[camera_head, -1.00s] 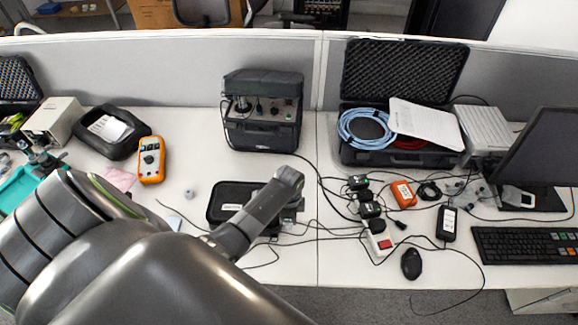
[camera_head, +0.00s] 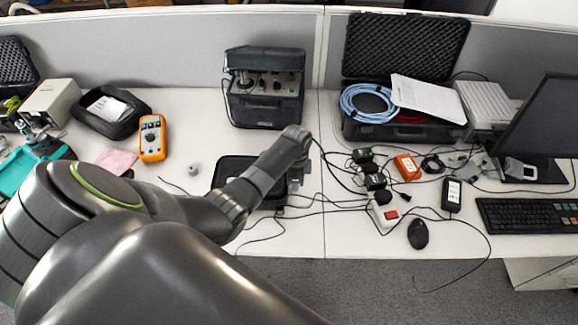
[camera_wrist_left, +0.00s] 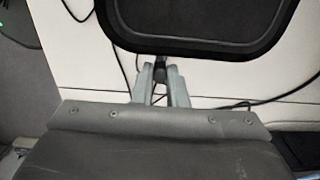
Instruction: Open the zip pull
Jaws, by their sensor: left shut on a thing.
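The black zip case (camera_head: 228,172) lies on the desk, partly covered by my left arm. Its rounded edge and dark top (camera_wrist_left: 205,25) fill the upper part of the left wrist view. My left gripper (camera_head: 294,184) points down at the right side of the case in the head view. In the wrist view its two grey fingers (camera_wrist_left: 162,80) are closed on a small dark zip pull (camera_wrist_left: 160,68) at the case's edge. The fingers hide most of the pull. My right gripper is not in view.
A black instrument box (camera_head: 265,100) stands behind the case. An orange meter (camera_head: 152,138) and a small grey cylinder (camera_head: 193,170) lie to the left.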

